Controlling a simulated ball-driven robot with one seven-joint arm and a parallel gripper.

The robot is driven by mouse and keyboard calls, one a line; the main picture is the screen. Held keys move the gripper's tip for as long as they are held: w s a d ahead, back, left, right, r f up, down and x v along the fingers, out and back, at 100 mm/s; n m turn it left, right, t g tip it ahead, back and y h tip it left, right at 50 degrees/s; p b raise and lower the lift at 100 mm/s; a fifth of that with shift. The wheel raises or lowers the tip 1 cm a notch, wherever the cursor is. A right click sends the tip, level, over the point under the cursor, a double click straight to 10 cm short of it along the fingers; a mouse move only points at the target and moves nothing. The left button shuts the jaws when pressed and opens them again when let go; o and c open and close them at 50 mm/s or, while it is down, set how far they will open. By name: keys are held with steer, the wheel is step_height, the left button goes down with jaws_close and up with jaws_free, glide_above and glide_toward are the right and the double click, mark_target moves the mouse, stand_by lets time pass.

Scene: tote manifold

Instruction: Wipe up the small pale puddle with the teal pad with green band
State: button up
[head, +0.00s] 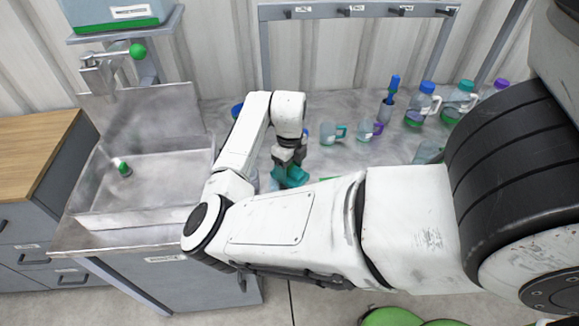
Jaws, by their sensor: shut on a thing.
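My gripper (290,163) points down over the grey worktop (340,95), just right of the sink. It is shut on the teal pad (291,177), whose upper part shows below the fingers. My arm hides the pad's lower edge, so I cannot tell whether it touches the worktop. The pad's green band is not clear. I cannot make out the small pale puddle; my arm covers much of the worktop's front.
A metal sink (150,215) with a green-knobbed tap (137,51) is at left. A teal mug (332,133), a blue-handled brush (388,100) and several bottles (422,103) stand along the back right. A hook rail (360,11) spans the rear.

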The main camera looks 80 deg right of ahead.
steer(key=shift+f+b, duration=0.75)
steer(key=shift+f, duration=0.25)
steer(key=shift+w, duration=0.1)
